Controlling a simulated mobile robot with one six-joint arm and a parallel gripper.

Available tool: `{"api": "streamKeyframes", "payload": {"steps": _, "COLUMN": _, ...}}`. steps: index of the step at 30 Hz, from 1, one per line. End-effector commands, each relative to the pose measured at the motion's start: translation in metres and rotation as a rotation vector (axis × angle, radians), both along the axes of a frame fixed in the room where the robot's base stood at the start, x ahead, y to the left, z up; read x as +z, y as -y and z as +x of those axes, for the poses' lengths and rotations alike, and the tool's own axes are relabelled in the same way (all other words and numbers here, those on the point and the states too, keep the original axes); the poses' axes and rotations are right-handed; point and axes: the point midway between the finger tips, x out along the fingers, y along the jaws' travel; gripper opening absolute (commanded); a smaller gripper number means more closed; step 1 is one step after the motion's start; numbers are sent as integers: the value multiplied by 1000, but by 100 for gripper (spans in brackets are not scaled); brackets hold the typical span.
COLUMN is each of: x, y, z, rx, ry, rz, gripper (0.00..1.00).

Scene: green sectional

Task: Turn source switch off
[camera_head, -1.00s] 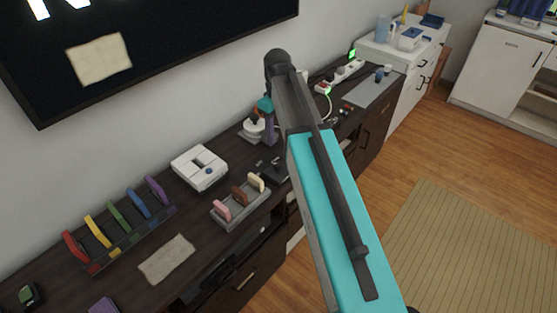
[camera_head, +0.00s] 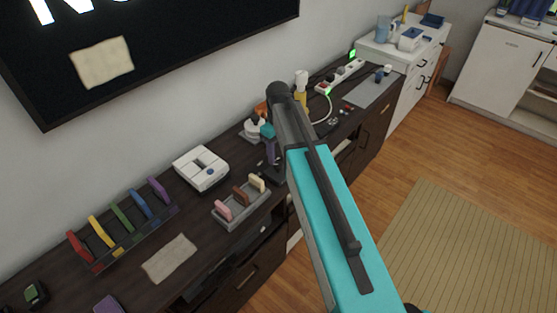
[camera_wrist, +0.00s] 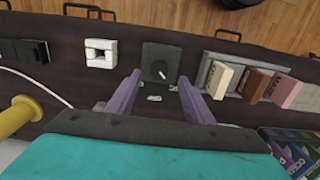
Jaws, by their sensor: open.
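In the wrist view a dark square box (camera_wrist: 161,64) with a small pale toggle lever lies on the dark cabinet top, just beyond my fingertips. It looks like a switch, but I cannot read a label naming it as the source. My gripper (camera_wrist: 160,78) has two purple fingers spread apart with nothing held between them. The box lies in line with the gap between them. In the head view my gripper (camera_head: 270,158) points down over the cabinet, and my arm hides part of the area around it.
A small white fixture (camera_wrist: 100,54) lies left of the dark box, and a rack (camera_wrist: 217,73) with cream, brown and pink blocks lies right. A yellow cylinder (camera_wrist: 15,118) and white cable are farther left. A white device (camera_head: 201,168) and power strip (camera_head: 341,74) share the cabinet top (camera_head: 130,263).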

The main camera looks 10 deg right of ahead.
Motion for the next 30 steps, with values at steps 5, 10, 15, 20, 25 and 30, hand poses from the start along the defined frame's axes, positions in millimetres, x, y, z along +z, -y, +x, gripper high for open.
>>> {"api": "streamKeyframes", "payload": {"steps": 5, "x": -18, "y": 0, "z": -1, "rx": -1, "ry": -2, "rz": 0, "gripper": 47}}
{"api": "streamKeyframes", "payload": {"steps": 10, "x": -33, "y": 1, "z": 0, "rx": -1, "ry": -1, "rz": 0, "gripper": 47}}
{"api": "streamKeyframes", "payload": {"steps": 15, "x": -43, "y": 1, "z": 0, "rx": -1, "ry": 0, "rz": 0, "gripper": 47}}
{"api": "streamKeyframes", "payload": {"steps": 20, "x": -47, "y": 1, "z": 0, "rx": -1, "ry": 0, "rz": 0, "gripper": 47}}
{"api": "streamKeyframes", "payload": {"steps": 25, "x": -47, "y": 1, "z": 0, "rx": -2, "ry": 0, "rz": 0, "gripper": 47}}
{"api": "streamKeyframes", "payload": {"steps": 30, "x": -47, "y": 1, "z": 0, "rx": -2, "ry": 0, "rz": 0, "gripper": 32}}
